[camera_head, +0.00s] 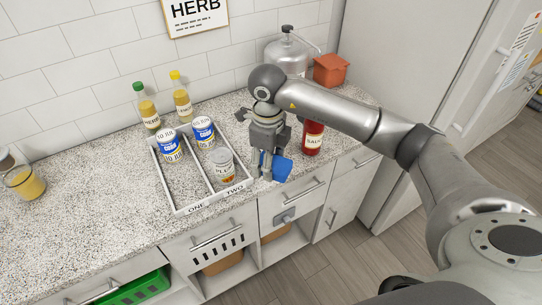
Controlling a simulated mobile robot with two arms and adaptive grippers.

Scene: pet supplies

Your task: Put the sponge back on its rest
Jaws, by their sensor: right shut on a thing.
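My right gripper (264,170) points down over the counter's front edge, just right of the divided tray. It is shut on a blue block, which I take to be the sponge (281,169); the fingers hide its left part. The block is tilted and sits close to the counter edge; I cannot tell whether it touches the counter. A small grey fitting (286,215) is on the drawer front below the gripper; I cannot tell whether it is the sponge's rest. My left gripper is not in view.
A divided white tray (207,203) with several cans stands left of the gripper. A red sauce bottle (312,138) is close on the right. Two bottles, a yellow-filled glass (25,183), a metal canister (287,54) and an orange box (330,69) also stand there. The left counter is mostly clear.

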